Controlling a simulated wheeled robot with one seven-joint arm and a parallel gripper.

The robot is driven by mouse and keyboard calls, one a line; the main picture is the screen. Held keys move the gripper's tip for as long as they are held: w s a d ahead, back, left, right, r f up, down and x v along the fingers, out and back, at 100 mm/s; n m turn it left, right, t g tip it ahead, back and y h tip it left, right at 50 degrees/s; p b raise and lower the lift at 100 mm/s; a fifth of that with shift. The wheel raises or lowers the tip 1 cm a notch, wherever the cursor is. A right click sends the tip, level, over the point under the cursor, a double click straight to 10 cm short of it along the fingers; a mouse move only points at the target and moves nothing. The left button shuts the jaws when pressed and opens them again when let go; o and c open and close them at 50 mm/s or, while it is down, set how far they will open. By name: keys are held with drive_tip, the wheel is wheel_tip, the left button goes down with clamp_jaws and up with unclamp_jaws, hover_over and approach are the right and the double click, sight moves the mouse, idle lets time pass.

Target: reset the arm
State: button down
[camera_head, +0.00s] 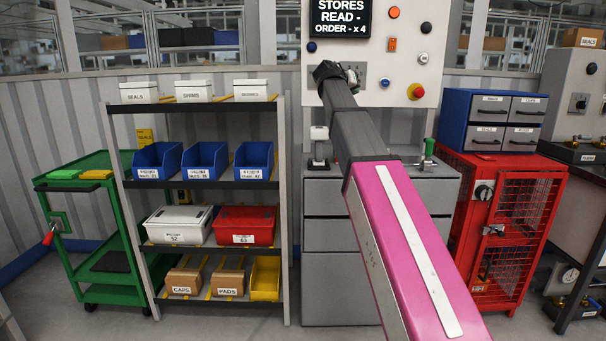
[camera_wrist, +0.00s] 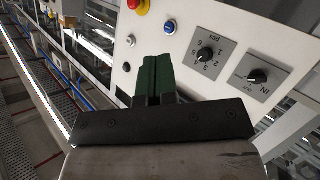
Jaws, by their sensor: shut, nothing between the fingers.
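My arm reaches up from the bottom of the head view, with a pink and white link in front and dark grey links beyond. Its far end stands in front of the white control panel (camera_head: 402,65). My gripper (camera_wrist: 157,68) shows in the wrist view as two dark green fingers side by side, shut with nothing between them. The panel (camera_wrist: 197,22) lies beyond the fingers, with a numbered rotary knob (camera_wrist: 205,54) and an IN knob (camera_wrist: 257,76) to their right. I cannot tell how far the fingertips are from the panel. In the head view the fingers are hard to make out.
A grey shelf rack (camera_head: 283,200) with bins and boxes stands left of my arm, beside a green cart (camera_head: 110,290). A grey drawer cabinet (camera_head: 325,235) is behind my arm. A red cage cabinet (camera_head: 463,250) bearing blue-framed drawers (camera_head: 457,120) stands to the right.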

drive_tip(key=s+d+f+n+g+y, duration=0.15)
drive_tip(key=s+f, duration=0.25)
drive_tip(key=f, duration=1.5)
drive_tip(key=s+d+f+n+g+y, duration=0.1)
drive_tip(key=s+f+g+y, duration=0.25)
drive_tip(key=f, duration=1.45)
drive_tip(key=s+a+f+g+y, duration=0.1)
drive_tip(key=s+f+g+y, duration=0.3)
drive_tip(key=s+f, duration=2.2)
wheel_tip(320, 180, down, 3)
drive_tip(key=shift+s+a+r+g+y, duration=0.15)
drive_tip(key=shift+a+g+y, duration=0.25)
drive_tip(key=shift+g, duration=0.4)
drive_tip(key=shift+n, duration=0.25)
